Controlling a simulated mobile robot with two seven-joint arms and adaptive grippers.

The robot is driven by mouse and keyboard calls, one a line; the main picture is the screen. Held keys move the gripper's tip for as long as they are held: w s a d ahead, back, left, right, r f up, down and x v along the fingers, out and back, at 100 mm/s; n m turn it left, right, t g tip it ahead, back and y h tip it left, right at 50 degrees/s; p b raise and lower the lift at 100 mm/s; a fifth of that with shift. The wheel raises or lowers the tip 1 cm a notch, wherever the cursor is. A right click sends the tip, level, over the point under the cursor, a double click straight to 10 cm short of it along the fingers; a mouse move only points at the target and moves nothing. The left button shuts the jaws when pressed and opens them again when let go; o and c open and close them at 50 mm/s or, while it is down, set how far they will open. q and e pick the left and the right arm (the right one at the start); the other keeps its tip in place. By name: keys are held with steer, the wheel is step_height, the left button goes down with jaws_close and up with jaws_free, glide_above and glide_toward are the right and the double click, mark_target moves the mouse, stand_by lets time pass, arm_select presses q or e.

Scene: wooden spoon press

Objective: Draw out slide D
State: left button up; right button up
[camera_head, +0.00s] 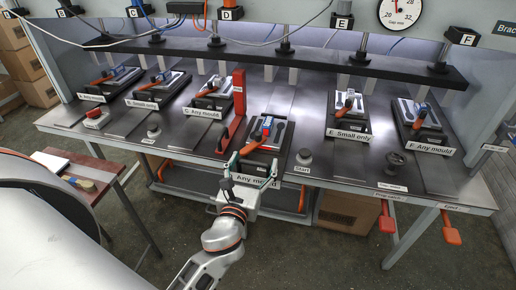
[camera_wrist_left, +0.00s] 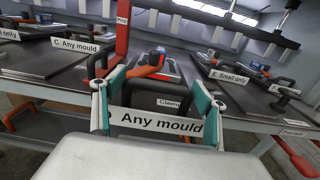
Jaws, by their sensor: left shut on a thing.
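Slide D (camera_head: 285,137) is the middle dark slide, carrying a mould with an orange-handled clamp (camera_head: 252,146). It sits nearer the bench's front edge than its neighbours, its "Any mould" label at the edge. My left gripper (camera_head: 255,166) reaches it from the front and is shut on its front handle. In the left wrist view the teal fingers (camera_wrist_left: 153,95) stand either side of the dark handle (camera_wrist_left: 150,102). The label (camera_wrist_left: 160,122) shows below it, and the orange clamp lever (camera_wrist_left: 146,70) lies behind. My right gripper is not in view.
A red upright prop (camera_head: 238,95) stands just left of slide D. A Start button (camera_head: 304,157) is on its right. Slides C (camera_head: 211,100), E (camera_head: 347,118) and F (camera_head: 420,125) flank it. Red foot pedals (camera_head: 451,234) stick out at front right. A small side table (camera_head: 80,172) is at left.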

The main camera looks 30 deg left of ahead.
arm_select(q)
steer(key=v, duration=0.5)
steer(key=shift+s+d+b, duration=0.1)
steer(key=shift+s+b, duration=0.15)
steer(key=shift+b, duration=0.1)
steer(key=shift+f, duration=0.15)
steer(key=o, duration=1.3)
steer(key=shift+o, duration=0.4)
steer(key=shift+s+d, duration=0.1)
steer(key=shift+s, duration=0.2)
steer(key=shift+w, duration=0.1)
steer(key=v, duration=1.2)
